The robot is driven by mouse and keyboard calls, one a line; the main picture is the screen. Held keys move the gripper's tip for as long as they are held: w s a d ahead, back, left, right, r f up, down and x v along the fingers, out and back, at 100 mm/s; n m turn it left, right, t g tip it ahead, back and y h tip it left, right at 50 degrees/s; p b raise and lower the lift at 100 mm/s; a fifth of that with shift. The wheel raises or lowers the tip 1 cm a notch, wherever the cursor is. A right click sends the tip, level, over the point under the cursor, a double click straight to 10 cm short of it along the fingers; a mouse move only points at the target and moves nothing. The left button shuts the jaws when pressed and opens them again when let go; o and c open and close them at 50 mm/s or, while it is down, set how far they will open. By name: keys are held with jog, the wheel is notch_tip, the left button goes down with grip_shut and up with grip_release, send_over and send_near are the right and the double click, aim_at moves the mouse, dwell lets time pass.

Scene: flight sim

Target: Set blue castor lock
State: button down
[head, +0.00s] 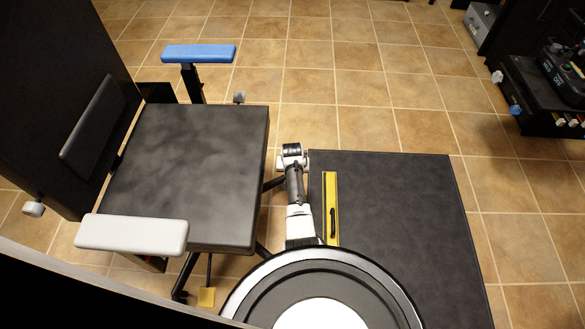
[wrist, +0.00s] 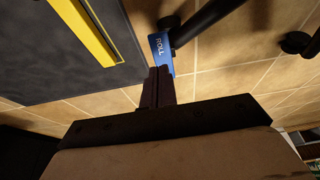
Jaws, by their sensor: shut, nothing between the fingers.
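The blue castor lock (wrist: 160,47) shows in the wrist view as a small blue tab marked "ROLL", beside a dark castor and a black chair-base leg (wrist: 208,20). My gripper (wrist: 158,70) is shut with nothing in it. Its fingertips overlap the lower end of the blue tab in the picture; I cannot tell whether they touch it. In the head view my arm reaches to the right side of the chair seat (head: 190,170). The blue lock and my fingertips are hidden there.
The chair has a blue armrest (head: 198,53) and a white armrest (head: 130,234). A dark mat (head: 400,220) with a yellow strip (head: 331,195) lies right of the chair. Another castor (wrist: 295,42) is at the wrist view's right. Tiled floor beyond is clear.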

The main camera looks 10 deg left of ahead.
jog(key=s+d+r+p, duration=0.1)
jog(key=s+r+p, duration=0.3)
jog(key=r+p, duration=0.3)
jog(key=p, duration=0.2)
jog(key=shift+s+p, duration=0.25)
jog(key=shift+p, duration=0.1)
